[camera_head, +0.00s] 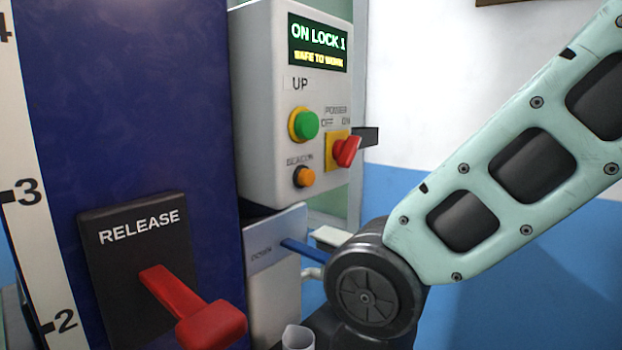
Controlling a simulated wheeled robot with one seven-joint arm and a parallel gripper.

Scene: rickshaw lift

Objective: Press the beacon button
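The beacon button (304,177) is a small orange round button low on the front of a light grey control box (262,150). A label reading BEACON sits just above it. The box's display (318,43) reads ON LOCK 1, SAFE TO WORK. My arm comes in from the right, and its dark joint stands below and right of the box. My gripper is not in view, so its opening and its distance from the button are hidden. Nothing visible touches the button.
A green UP button (306,125) and a red power switch (347,151) are above the beacon button. A blue column (140,90) carries a RELEASE plate with a red lever (195,308) jutting out at lower left. A blue DOWN lever (307,252) lies below the box.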

